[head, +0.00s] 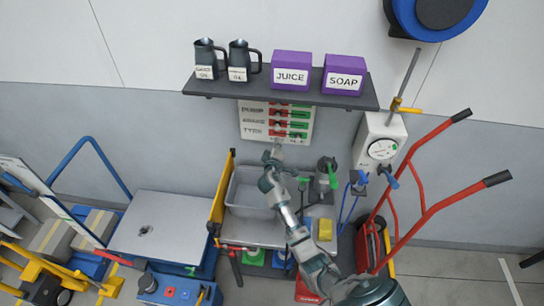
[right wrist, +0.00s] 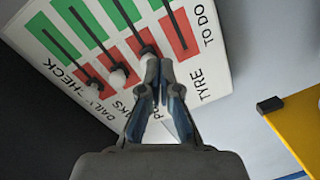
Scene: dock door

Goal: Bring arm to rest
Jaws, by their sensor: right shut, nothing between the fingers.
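My right arm reaches up from the lower right in the head view. Its gripper (head: 272,160) is just below the white slider board (head: 277,122). In the right wrist view the two fingers (right wrist: 160,75) meet at their tips, shut and empty. The board (right wrist: 185,85) shows behind them, with green and red strips, dark slots and white knobs. The fingertips overlap its face near one knob (right wrist: 148,51); I cannot tell whether they touch it. My left gripper is not in view.
A dark shelf (head: 290,97) with two jugs and purple JUICE and SOAP boxes juts out above the board. A grey bin (head: 250,192) lies below the gripper. A yellow bar (head: 222,190) stands left of it. A red hand truck (head: 415,185) stands at right.

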